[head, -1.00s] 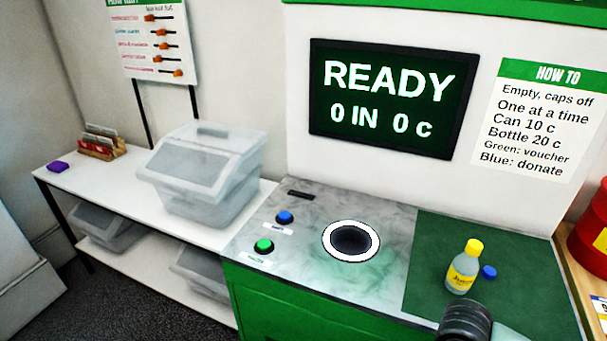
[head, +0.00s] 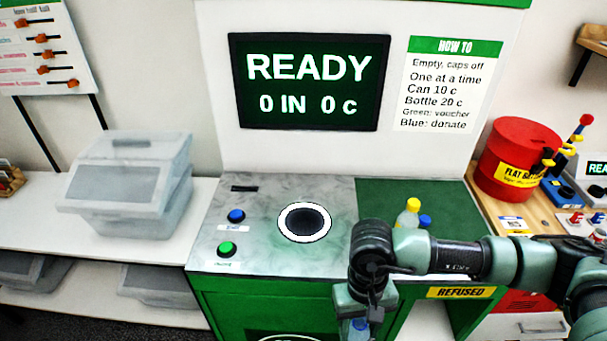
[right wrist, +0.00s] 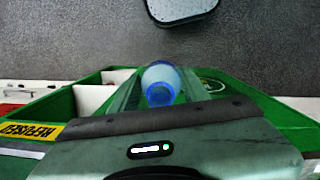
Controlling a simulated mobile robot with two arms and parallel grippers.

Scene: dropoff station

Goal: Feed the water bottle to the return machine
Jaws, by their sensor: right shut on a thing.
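My right gripper (head: 354,318) points down in front of the return machine's green front (head: 235,305), below and right of the round intake (head: 304,222) with its white ring. It is shut on the water bottle (head: 360,327), which shows only in part at the picture's lower edge. In the right wrist view the bottle (right wrist: 161,80) is translucent pale blue with a blue ring at its near end, held between the fingers. The screen (head: 310,82) reads READY, 0 IN, 0 c. My left gripper is not in view.
A yellow-capped bottle (head: 408,214) and a blue cap (head: 425,221) are on the green mat (head: 375,195), partly behind my right arm. Blue (head: 236,215) and green (head: 227,248) buttons sit left of the intake. A red drum (head: 515,145) stands at right.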

